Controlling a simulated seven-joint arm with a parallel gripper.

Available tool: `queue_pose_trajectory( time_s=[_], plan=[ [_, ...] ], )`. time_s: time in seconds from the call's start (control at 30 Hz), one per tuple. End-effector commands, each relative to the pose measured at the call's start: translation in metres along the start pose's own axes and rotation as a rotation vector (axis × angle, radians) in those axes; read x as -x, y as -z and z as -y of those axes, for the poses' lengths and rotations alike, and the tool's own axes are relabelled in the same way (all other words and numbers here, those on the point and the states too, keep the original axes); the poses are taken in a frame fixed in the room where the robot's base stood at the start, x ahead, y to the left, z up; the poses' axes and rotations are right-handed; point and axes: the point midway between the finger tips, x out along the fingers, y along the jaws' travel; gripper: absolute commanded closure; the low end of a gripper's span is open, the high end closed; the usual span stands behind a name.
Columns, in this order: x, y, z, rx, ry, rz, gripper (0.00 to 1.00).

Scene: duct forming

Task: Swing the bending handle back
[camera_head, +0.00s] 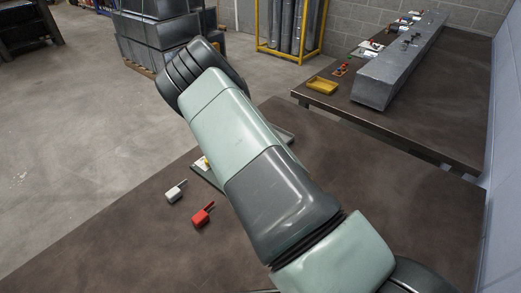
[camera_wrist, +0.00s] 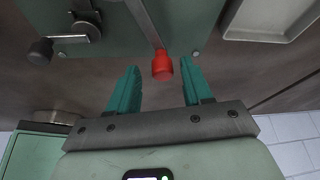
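The bending handle appears in the wrist view as a grey metal bar ending in a red knob (camera_wrist: 162,67). The bar runs from the knob up to the top edge over a dark green plate (camera_wrist: 118,38). My gripper (camera_wrist: 160,78) is open, with one teal finger on each side of the knob. Gaps show between the knob and both fingers; I cannot tell how deep the knob sits between them. In the head view my arm hides the handle and my gripper.
A crank with a black knob (camera_wrist: 41,50) sits left on the plate, and a pale tray (camera_wrist: 270,18) lies right. In the head view, a red block (camera_head: 201,216) and a white block (camera_head: 174,194) with handles lie on the brown table (camera_head: 120,240). The table's front left is clear.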

Motion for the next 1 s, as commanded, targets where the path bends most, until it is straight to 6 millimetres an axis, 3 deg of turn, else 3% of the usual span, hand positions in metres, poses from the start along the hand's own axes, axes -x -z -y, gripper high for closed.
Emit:
queue_pose_trajectory(
  time_s=[0.37,0.8,1.0],
  plan=[
    [0.01,0.0,0.002,0.0,0.005,0.001,0.51],
    [0.091,0.0,0.001,0.0,0.003,0.002,0.51],
    [0.107,0.0,0.001,0.0,0.002,0.0,0.51]
  ],
)
